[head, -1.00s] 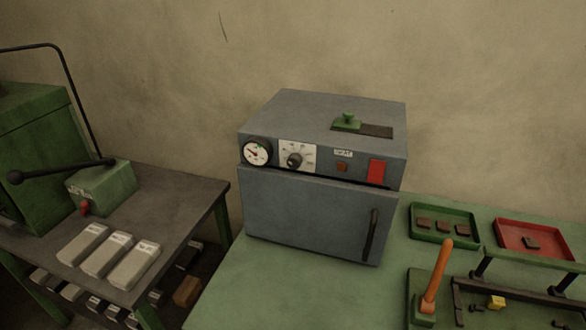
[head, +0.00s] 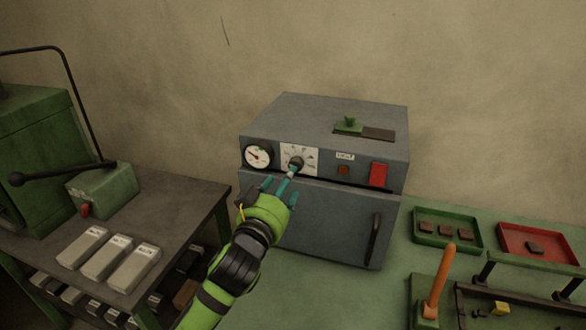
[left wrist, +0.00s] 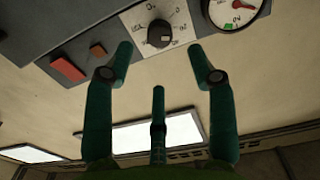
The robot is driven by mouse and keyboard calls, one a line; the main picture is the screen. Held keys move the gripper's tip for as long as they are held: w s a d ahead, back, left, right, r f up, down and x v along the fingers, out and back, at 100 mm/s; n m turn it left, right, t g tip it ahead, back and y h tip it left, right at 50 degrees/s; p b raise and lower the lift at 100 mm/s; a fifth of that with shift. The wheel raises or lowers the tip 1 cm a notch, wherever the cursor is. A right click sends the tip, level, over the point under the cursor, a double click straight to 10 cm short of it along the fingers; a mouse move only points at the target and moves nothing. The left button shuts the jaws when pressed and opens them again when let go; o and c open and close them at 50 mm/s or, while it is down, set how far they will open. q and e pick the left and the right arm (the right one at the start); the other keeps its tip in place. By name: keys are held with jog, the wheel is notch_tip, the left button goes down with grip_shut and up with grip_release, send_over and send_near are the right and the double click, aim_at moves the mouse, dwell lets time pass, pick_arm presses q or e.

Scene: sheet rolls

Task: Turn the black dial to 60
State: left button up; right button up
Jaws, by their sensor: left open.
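The black dial (head: 296,163) sits on a white scale plate (head: 311,157) on the front panel of a grey oven-like box (head: 310,217). My left gripper (head: 277,183) is in front of the panel, just below and left of the dial, with a teal finger close to it. In the left wrist view the dial (left wrist: 159,34) is ahead of the teal fingers of the open gripper (left wrist: 160,62), in the gap between them and apart from them. The scale's numbers are too small to read surely. My right gripper is not in view.
Beside the dial are a round gauge (head: 257,156) on the left and a red switch (head: 378,174) on the right. The door handle (head: 373,238) sticks out below. A green tray (head: 418,240) and a red tray (head: 569,252) lie on the green bench.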

aim_at(296, 164)
pick_arm(q)
jog(key=p+x, duration=0.1)
jog(key=x, duration=0.5)
jog(key=shift+w+p, duration=0.3)
jog(key=shift+w, duration=0.05)
grip_shut()
